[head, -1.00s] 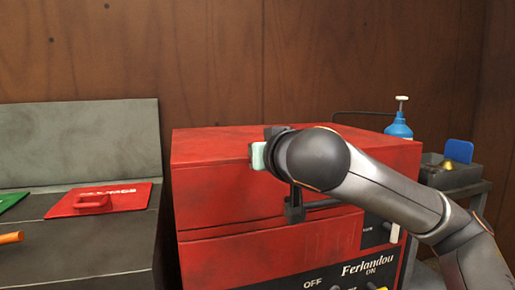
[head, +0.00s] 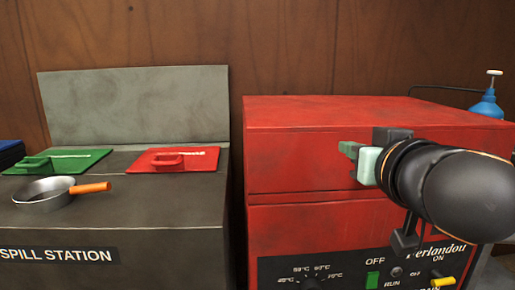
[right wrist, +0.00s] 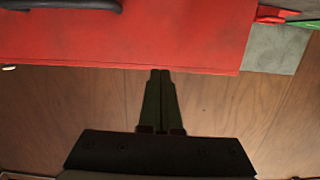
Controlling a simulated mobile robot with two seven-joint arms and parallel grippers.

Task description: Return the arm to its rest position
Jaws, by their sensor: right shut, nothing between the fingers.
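My right arm comes in from the right in the head view, in front of the red machine. Its gripper (head: 346,149) points left and a little away, with pale green fingers. In the right wrist view the same gripper (right wrist: 161,74) shows two dark fingers pressed together with nothing between them. The red machine (head: 300,150) stands behind it; it also shows across the top of the right wrist view (right wrist: 120,45). The gripper looks clear of the machine, though the head view does not settle the gap. My left gripper is not in view.
The grey spill station (head: 120,215) stands left of the machine, with a green lid (head: 85,160), a red lid (head: 195,162) and an orange-handled pan (head: 45,203) on top. A blue bottle (head: 488,105) stands at the right. A wooden wall (head: 290,45) closes the back.

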